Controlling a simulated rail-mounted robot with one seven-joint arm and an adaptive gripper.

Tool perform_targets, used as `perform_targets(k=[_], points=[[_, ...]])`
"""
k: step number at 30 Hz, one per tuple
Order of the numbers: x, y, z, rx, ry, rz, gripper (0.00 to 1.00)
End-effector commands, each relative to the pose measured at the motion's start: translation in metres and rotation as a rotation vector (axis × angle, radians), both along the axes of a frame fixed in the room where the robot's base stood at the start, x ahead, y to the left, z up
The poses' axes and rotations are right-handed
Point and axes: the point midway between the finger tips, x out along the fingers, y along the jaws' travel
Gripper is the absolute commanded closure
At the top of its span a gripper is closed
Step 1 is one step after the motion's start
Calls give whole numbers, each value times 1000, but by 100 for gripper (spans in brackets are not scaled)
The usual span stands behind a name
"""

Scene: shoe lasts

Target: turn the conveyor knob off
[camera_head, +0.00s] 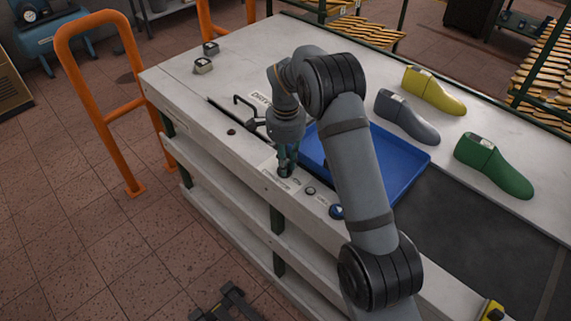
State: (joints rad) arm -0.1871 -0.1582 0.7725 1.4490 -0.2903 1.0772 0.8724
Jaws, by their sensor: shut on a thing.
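My gripper (286,163) points down at the near edge of the white bench, over a labelled control strip. Its fingers are shut around a small dark knob (284,171), which is mostly hidden between them. I cannot tell which way the knob is turned. A label in front of the fingers is too small to read. The conveyor belt (465,228) is a dark surface running to the lower right.
A blue tray (408,183) lies behind my arm. Yellow (433,91), grey (407,117) and green (493,165) shoe lasts rest on the bench (215,90). A round blue button (336,211) and a small dark one (310,191) sit right of the gripper. Orange rails (98,110) stand left.

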Motion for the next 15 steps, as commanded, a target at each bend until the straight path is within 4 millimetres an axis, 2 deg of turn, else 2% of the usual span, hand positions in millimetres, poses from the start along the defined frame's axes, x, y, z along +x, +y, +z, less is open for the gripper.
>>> perform_targets(k=[15], points=[[1,0,0,0,-1,74,100]])
